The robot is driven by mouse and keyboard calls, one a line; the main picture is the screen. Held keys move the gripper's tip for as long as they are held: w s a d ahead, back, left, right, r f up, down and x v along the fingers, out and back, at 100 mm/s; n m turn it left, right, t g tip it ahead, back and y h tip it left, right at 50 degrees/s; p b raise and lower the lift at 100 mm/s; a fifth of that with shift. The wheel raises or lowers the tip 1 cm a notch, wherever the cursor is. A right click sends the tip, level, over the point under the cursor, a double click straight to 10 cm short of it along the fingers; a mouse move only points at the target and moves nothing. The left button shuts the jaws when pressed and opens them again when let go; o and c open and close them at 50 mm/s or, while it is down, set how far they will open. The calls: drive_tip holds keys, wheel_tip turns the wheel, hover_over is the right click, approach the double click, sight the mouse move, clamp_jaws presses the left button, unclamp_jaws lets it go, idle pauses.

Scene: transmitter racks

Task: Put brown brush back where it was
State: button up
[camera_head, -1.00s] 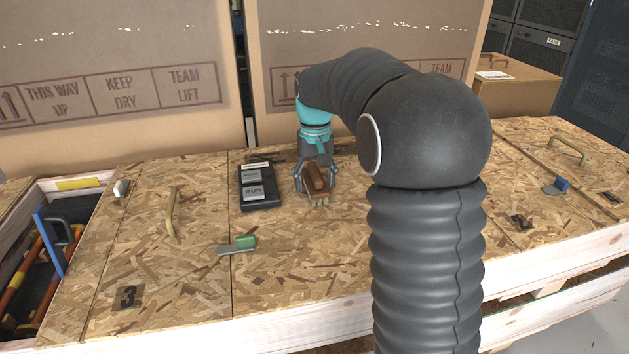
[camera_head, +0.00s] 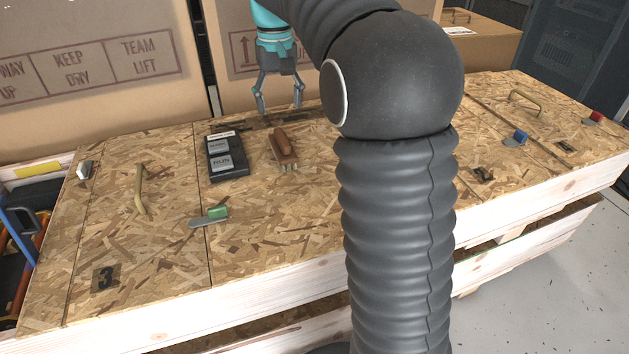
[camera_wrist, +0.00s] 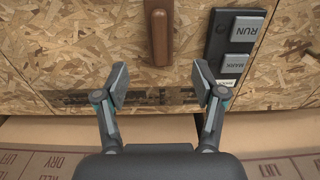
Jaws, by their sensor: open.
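The brown brush (camera_head: 283,147) lies on the chipboard crate top, just right of the black button box, with its bristles toward the front. It also shows in the wrist view (camera_wrist: 158,30) at the top, beyond my fingertips. My gripper (camera_head: 279,112) is open and empty. It is raised above the back edge of the crate top, behind the brush and apart from it. In the wrist view my two fingers (camera_wrist: 161,88) are spread, with bare board and a dark strip between them.
The black button box (camera_head: 226,158) stands left of the brush. A green-handled scraper (camera_head: 211,216) lies in front. Board handles (camera_head: 141,190) rise at left and right. Large cartons (camera_head: 95,65) stand behind the crate. An open compartment is at far left.

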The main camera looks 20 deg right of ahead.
drive_tip(key=s+r+t, duration=0.2)
drive_tip(key=s, duration=0.7)
drive_tip(key=s+f+t, duration=0.1)
drive_tip(key=s+f, duration=0.4)
drive_tip(key=s, duration=0.5)
drive_tip(key=s+f+t, duration=0.2)
drive_tip(key=s+f, duration=0.3)
drive_tip(key=s, duration=0.6)
drive_tip(key=shift+t, duration=0.3)
